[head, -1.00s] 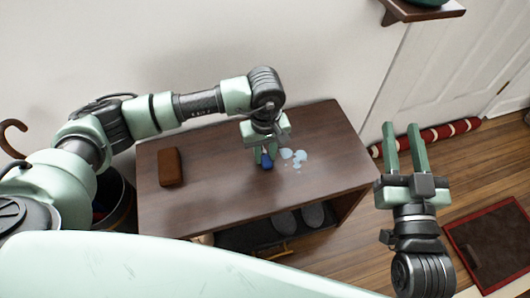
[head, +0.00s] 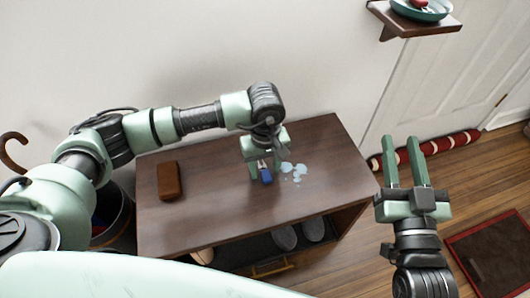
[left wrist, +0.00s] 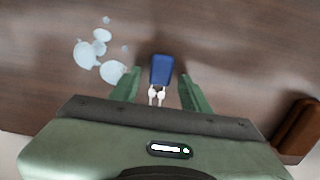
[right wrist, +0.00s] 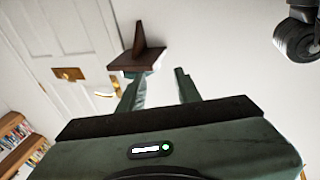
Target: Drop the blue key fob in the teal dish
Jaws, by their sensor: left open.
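The blue key fob (head: 265,176) lies on the dark wooden bench top, and in the left wrist view the fob (left wrist: 162,69) shows with small pale keys at its near end. My left gripper (head: 267,173) is open just above the bench, with its fingers on either side of the fob and keys and gaps between. The teal dish (head: 432,14) sits on a small wall shelf at the top right, cut by the picture edge, with something red in it. My right gripper (head: 402,143) is open and empty, right of the bench.
Pale blue patches (head: 291,172) lie beside the fob on the bench (head: 210,225). A brown case (head: 169,181) lies at its left. The dish's wall shelf (head: 410,24) juts out near the door. Shoes (head: 313,229) stand below. A rolled red-striped thing (head: 450,143) lies by the door.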

